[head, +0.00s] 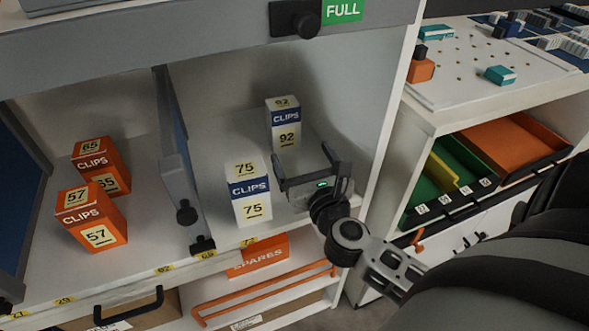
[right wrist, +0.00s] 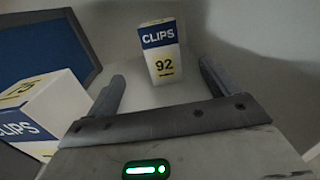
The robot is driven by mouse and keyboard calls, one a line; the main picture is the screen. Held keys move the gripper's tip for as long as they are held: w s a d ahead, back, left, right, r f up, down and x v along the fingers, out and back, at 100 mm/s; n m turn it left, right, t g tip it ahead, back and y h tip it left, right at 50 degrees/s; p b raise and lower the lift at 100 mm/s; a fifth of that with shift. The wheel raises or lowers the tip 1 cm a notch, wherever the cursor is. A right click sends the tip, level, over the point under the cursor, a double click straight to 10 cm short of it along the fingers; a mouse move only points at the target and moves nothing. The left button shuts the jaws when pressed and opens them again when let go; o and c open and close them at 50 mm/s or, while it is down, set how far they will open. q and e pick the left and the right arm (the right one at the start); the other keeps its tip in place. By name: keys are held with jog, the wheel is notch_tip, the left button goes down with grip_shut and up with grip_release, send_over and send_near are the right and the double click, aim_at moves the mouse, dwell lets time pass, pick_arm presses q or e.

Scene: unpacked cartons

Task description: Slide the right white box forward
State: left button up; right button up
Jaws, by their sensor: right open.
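Two white boxes with blue CLIPS bands stand upright in the right compartment of the shelf. The right white box (head: 284,124), marked 92, stands at the back; in the right wrist view it (right wrist: 161,52) is straight ahead, beyond the fingertips. The left white box (head: 248,190), marked 75, stands nearer the front edge; its corner (right wrist: 42,112) shows at the left of the right wrist view. My right gripper (head: 308,165) is open and empty inside the compartment, in front of the 92 box and right of the 75 box, apart from the 92 box. My left gripper is not seen.
A blue-faced divider (head: 178,150) with black knobs bounds the compartment on the left. Orange CLIPS boxes (head: 92,218) stand beyond it. A white side wall (head: 385,120) is close right of my gripper.

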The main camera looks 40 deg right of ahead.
aim_at(283, 119)
jog(key=shift+w+f, duration=0.15)
jog(key=shift+f, duration=0.15)
jog(key=shift+r, duration=0.15)
jog(key=shift+w+d, duration=0.1)
jog(key=shift+w, duration=0.05)
jog(key=x, duration=1.4)
jog(key=shift+d, duration=0.1)
jog(key=shift+w+d+b, duration=0.2)
jog(key=shift+w+b, duration=0.1)
jog(key=shift+w, duration=0.4)
